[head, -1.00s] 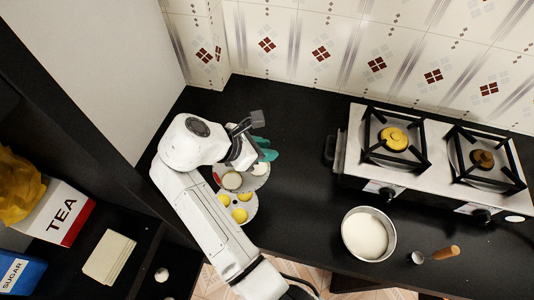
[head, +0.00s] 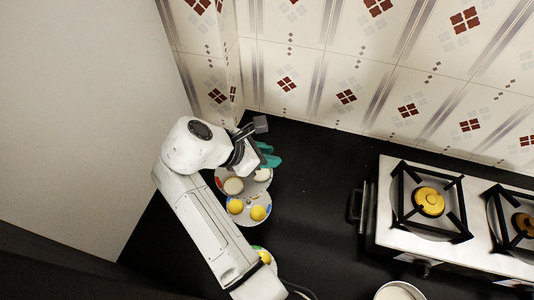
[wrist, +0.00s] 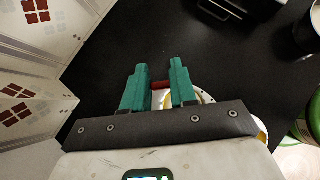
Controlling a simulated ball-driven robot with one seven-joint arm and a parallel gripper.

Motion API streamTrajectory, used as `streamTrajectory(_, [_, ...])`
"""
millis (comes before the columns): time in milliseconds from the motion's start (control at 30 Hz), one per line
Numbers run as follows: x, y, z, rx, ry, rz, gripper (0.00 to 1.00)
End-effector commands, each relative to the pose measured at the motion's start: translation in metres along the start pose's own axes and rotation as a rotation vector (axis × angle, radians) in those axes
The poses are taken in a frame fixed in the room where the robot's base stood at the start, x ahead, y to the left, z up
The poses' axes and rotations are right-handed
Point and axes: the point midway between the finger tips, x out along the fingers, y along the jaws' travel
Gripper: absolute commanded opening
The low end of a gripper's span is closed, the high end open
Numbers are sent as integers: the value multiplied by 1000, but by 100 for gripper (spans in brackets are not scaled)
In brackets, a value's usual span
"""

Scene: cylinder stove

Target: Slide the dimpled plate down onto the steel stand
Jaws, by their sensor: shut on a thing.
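A pale round dimpled plate (head: 257,187) with white rounds in its dimples is just below my gripper (head: 264,157) in the head view. A similar plate (head: 246,220) with yellow rounds shows just below it in the picture, partly overlapped. My gripper's teal fingers (wrist: 161,88) are shut on a small dark red piece (wrist: 161,85) in the wrist view. Part of a pale plate rim (wrist: 206,97) shows beside the right finger. I cannot tell whether the red piece belongs to the plate. I cannot make out the steel stand; my arm and the plates may hide it.
Another plate with a yellow round (head: 264,257) shows beside my arm. A two-burner stove (head: 385,235) stands to the right, and a pan of white stuff (head: 399,291) is at the bottom edge. The black counter (head: 315,205) between plates and stove is clear. A tiled wall (head: 330,75) rises behind.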

Motion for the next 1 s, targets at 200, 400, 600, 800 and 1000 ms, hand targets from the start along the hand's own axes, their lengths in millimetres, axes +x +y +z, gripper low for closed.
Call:
streamTrajectory(200, [6, 0, -6, -1, 0, -1, 0])
streamTrajectory(400, [16, 0, -16, -1, -2, 0, 0])
streamTrajectory(600, [27, 0, -26, 0, 0, -2, 0])
streamTrajectory(800, [37, 0, -37, -1, -1, 0, 0])
streamTrajectory(1000, [47, 0, -48, -1, 0, -1, 0])
